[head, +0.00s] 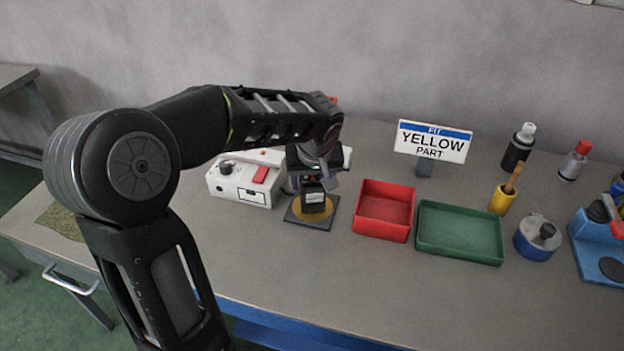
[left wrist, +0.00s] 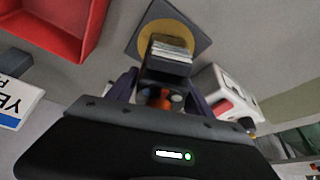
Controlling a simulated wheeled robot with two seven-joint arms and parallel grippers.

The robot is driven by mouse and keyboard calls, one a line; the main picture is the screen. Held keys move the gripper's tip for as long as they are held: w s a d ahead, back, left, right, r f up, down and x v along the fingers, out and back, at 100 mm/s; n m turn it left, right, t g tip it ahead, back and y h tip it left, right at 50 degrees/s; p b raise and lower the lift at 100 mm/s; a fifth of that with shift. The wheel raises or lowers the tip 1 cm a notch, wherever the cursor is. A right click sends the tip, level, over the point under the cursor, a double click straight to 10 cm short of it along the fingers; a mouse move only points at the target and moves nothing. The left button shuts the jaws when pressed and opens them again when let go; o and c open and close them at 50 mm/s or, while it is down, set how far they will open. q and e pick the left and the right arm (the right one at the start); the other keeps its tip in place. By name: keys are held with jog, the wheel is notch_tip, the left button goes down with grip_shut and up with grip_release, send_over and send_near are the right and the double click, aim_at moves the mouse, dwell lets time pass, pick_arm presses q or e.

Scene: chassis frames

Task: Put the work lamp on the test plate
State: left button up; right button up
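The test plate (head: 292,216) is a dark square with a yellow disc, on the bench left of the red tray. It also shows in the left wrist view (left wrist: 196,42). The work lamp (head: 314,197) is a small dark block with a pale face, over the yellow disc. In the left wrist view the lamp (left wrist: 168,64) sits between my fingers, with an orange part near the palm. My left gripper (head: 314,178) points down and looks shut on the lamp. I cannot tell whether the lamp's underside touches the plate. My right gripper is not in view.
A white box with a red switch (head: 240,184) stands close left of the plate. A red tray (head: 384,232) and a green tray (head: 455,258) are to the right. Behind them is a "YELLOW PART" sign (head: 432,142). Bottles and tools stand far right. The bench front is clear.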

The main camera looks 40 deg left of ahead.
pick_arm(q)
jog(key=shift+o, duration=1.2)
jog(key=shift+r+p, duration=0.25)
jog(key=shift+p, duration=0.05)
jog(key=v, duration=1.2)
jog(key=shift+b, duration=0.35)
jog(key=shift+f, duration=0.15)
